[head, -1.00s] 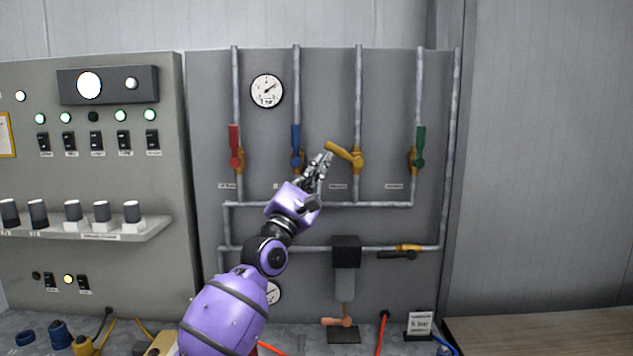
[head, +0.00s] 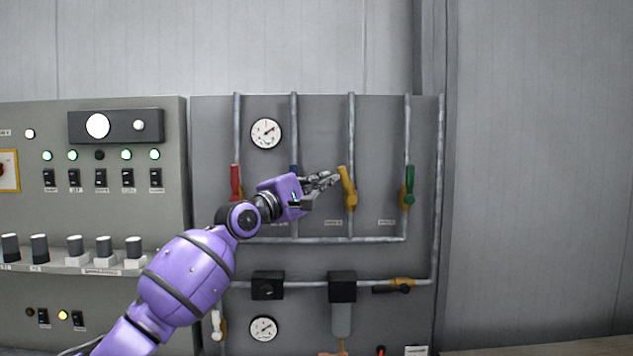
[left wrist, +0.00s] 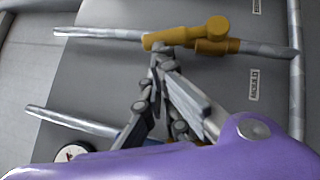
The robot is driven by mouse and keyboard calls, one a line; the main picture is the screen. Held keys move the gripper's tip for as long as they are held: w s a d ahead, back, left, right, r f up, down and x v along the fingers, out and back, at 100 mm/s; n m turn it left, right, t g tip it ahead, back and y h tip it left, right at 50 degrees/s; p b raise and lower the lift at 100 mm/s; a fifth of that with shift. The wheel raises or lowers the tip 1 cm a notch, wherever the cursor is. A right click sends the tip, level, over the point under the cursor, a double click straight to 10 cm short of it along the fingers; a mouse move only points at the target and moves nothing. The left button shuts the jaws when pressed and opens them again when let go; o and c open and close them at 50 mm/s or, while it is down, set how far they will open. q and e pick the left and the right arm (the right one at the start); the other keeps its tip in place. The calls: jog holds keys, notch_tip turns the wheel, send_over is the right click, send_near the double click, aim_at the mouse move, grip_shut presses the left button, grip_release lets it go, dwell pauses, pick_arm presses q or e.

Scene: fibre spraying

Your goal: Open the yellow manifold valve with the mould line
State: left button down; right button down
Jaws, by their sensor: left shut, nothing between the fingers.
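The yellow manifold valve (head: 347,186) sits on the third vertical pipe of the grey panel. Its lever stands nearly upright, leaning slightly left, close to the pipe's line. In the left wrist view the yellow valve (left wrist: 208,40) lies across the top on its pipe. My left gripper (head: 335,178) is shut and empty. Its fingertips are at the left side of the yellow lever; I cannot tell whether they touch it. The gripper also shows in the left wrist view (left wrist: 162,62), with its tips beside the yellow lever. My right gripper is not in view.
A red valve (head: 236,183) and a green valve (head: 409,187) flank the yellow one with levers upright. The blue valve (head: 294,170) is mostly hidden behind my gripper. A gauge (head: 265,133) sits upper left. A switch cabinet (head: 165,215) stands left.

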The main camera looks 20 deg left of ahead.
pick_arm(q)
jog(key=shift+w+d+r+p, duration=0.1)
jog(key=shift+d+r+p, duration=0.25)
jog(key=shift+r+p, duration=0.2)
jog(key=shift+d+r+p, duration=0.3)
jog(key=shift+r+p, duration=0.1)
jog(key=shift+r, duration=0.15)
jog(key=shift+w+d, duration=0.15)
jog(key=shift+d, duration=0.05)
jog(key=shift+f, duration=0.1)
jog(key=v, duration=1.2)
